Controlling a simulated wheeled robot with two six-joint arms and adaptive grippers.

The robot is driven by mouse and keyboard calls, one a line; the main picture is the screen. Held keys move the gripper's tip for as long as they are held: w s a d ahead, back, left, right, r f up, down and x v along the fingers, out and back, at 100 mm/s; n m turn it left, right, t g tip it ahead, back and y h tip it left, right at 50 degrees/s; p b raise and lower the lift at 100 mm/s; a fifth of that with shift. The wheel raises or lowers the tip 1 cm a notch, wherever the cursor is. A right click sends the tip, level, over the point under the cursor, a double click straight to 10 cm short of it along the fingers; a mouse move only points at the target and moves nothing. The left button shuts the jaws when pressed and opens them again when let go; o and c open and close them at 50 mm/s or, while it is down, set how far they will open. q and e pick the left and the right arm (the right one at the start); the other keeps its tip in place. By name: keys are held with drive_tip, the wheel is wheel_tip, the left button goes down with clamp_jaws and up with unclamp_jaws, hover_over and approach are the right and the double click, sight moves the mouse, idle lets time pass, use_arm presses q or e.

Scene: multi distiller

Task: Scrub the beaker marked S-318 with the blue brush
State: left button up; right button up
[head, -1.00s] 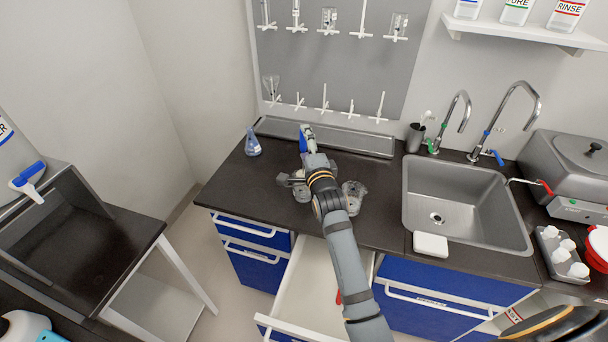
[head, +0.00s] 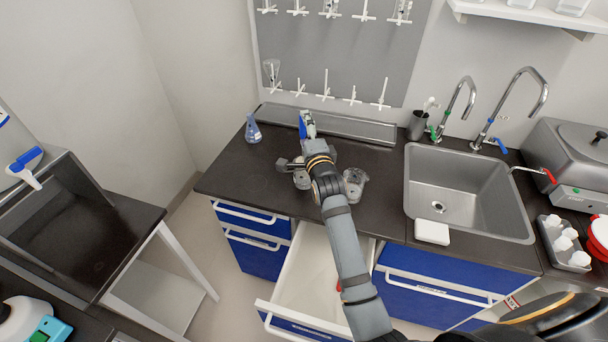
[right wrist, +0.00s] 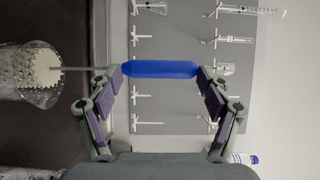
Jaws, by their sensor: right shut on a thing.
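My right gripper (head: 308,128) is above the dark counter and shut on the blue brush (right wrist: 160,69), with its fingers on the blue handle. In the right wrist view a thin rod runs left from the handle to a white bristle head, which appears inside a clear glass beaker (right wrist: 45,92). In the head view one clear beaker (head: 301,180) is partly hidden by my arm, and another (head: 354,184) stands just right of it. I can read no marking on either, so I cannot tell which is S-318. My left gripper is not in view.
A flask with blue liquid (head: 253,132) stands left on the counter. A grey rack (head: 410,60) with white pegs hangs behind. The sink (head: 470,195) is to the right, with a white block (head: 432,232) at its front edge. An open drawer (head: 318,265) juts out below.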

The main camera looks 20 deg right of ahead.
drive_tip(key=shift+d+f+b, duration=0.4)
drive_tip(key=shift+d+b, duration=0.1)
drive_tip(key=shift+b, duration=0.3)
drive_tip(key=shift+s+a, duration=0.1)
drive_tip(key=shift+s, duration=0.05)
drive_tip(key=shift+s+a, duration=0.35)
drive_tip(key=shift+s, duration=0.05)
idle(0.5)
drive_tip(key=shift+r+p, duration=0.15)
drive_tip(key=shift+p, duration=0.2)
wheel_tip(320, 180, up, 12)
drive_tip(key=p, duration=0.9)
drive_tip(key=shift+p, duration=0.3)
